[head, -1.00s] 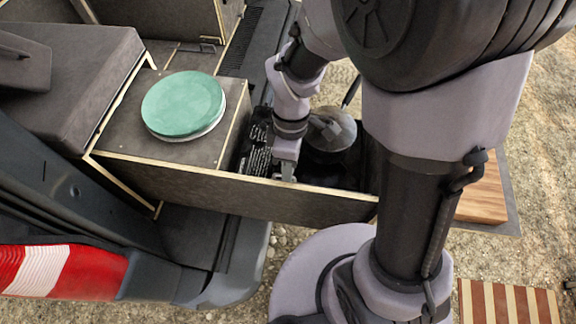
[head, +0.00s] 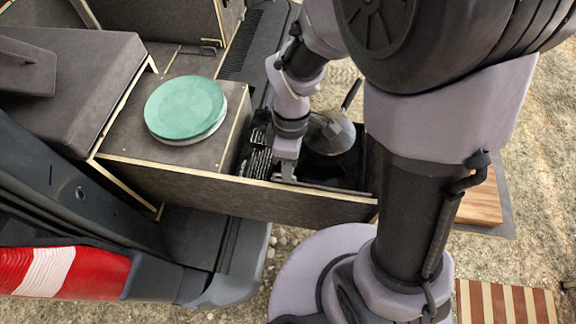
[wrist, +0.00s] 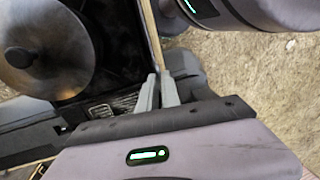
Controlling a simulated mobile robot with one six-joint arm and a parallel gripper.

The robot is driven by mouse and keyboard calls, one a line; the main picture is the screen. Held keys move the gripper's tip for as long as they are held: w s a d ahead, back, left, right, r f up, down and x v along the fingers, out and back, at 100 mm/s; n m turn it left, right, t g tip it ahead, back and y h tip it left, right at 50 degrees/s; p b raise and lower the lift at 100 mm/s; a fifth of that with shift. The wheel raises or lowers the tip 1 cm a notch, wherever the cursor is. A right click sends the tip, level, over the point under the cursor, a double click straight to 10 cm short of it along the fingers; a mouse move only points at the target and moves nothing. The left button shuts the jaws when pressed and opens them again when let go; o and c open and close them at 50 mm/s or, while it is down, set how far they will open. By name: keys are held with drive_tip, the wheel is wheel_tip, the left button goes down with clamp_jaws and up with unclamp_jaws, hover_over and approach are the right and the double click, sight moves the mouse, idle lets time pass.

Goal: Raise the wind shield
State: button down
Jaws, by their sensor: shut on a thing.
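My gripper (head: 286,174) reaches down into the open drawer, just inside its front wall. In the wrist view my gripper's two fingers (wrist: 160,78) are closed together on a thin edge beside the drawer's light-edged wall. That edge appears to be the wind shield, but the fingers hide most of it.
The drawer's front wall (head: 225,190) is close to my gripper. Green and white plates (head: 186,108) are stacked on the box top at left. A wooden board (head: 482,200) lies beyond my arm. A red and white striped bumper (head: 65,272) is at lower left. Gravel lies around.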

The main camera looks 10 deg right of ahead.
wheel_tip(320, 180, up, 11)
drive_tip(key=p, duration=0.8)
drive_tip(key=c, duration=1.9)
unclamp_jaws()
drive_tip(key=shift+f+b, duration=0.3)
drive_tip(key=shift+f, duration=0.1)
drive_tip(key=o, duration=0.3)
drive_tip(key=shift+o, duration=0.2)
drive_tip(key=w+r+p, duration=0.1)
drive_tip(key=r+p, duration=0.1)
drive_tip(key=r, duration=0.6)
drive_tip(key=w+d+r+p, duration=0.1)
drive_tip(key=w+r+p, duration=0.1)
drive_tip(key=r, duration=0.7)
drive_tip(key=shift+p, duration=0.5)
drive_tip(key=shift+w+d, duration=0.1)
drive_tip(key=s+d+f+m+t+b, duration=0.1)
drive_tip(key=s+f+m+t+b, duration=0.3)
drive_tip(key=f+m+b, duration=0.3)
drive_tip(key=s+d+f+m+t+y+b, duration=0.1)
drive_tip(key=s+d+f+m+t+b, duration=0.1)
drive_tip(key=s+f+m+b, duration=0.3)
wheel_tip(320, 180, down, 3)
drive_tip(key=m+t+b, duration=0.1)
drive_tip(key=m+b, duration=0.5)
drive_tip(key=b, duration=0.3)
drive_tip(key=shift+t, duration=0.4)
